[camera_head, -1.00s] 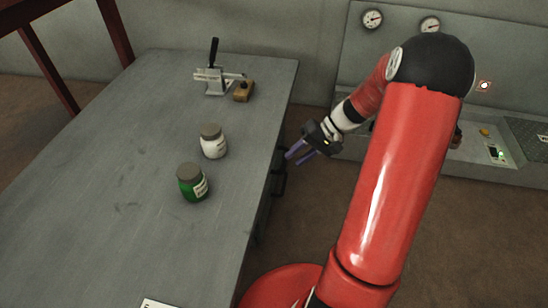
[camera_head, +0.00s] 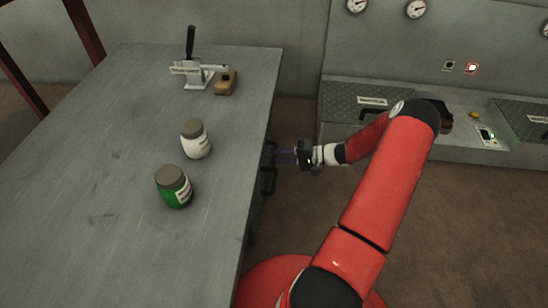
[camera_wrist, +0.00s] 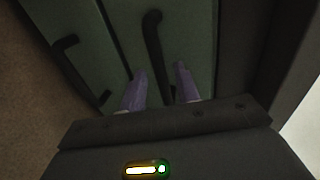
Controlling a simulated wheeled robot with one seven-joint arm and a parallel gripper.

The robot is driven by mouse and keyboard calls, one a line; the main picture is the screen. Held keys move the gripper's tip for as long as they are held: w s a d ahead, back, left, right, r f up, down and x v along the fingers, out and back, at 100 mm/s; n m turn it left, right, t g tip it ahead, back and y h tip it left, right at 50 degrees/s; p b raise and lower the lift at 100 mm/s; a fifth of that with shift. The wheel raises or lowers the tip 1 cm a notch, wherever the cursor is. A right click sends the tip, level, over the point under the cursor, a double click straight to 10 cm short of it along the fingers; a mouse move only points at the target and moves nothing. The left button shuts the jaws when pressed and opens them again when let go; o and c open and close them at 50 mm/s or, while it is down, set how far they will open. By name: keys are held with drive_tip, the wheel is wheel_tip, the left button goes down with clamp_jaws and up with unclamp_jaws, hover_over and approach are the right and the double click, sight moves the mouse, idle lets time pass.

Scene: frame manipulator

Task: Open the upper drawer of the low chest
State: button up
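The low chest (camera_head: 110,240) has a grey top and stands at left in the head view. Its drawer fronts face right, mostly hidden from that view. In the wrist view, two greenish drawer fronts show side by side. The upper drawer (camera_wrist: 190,40), on the right, has a dark bar handle (camera_wrist: 158,50); the lower drawer's handle (camera_wrist: 72,62) is at left. Both drawers look shut. My gripper (camera_head: 280,157) is at the chest's side by the dark handles. Its purple fingers (camera_wrist: 160,72) are open, with the upper handle's bar between them; contact cannot be told.
A green-labelled jar (camera_head: 174,187), a white jar (camera_head: 195,139) and a lever device (camera_head: 195,72) with a brown block (camera_head: 226,82) stand on the chest top. A grey console (camera_head: 345,95) with gauges stands behind. Brown floor (camera_head: 450,220) lies open at right.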

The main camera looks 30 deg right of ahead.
drive_tip(key=shift+x, duration=1.4)
clamp_jaws()
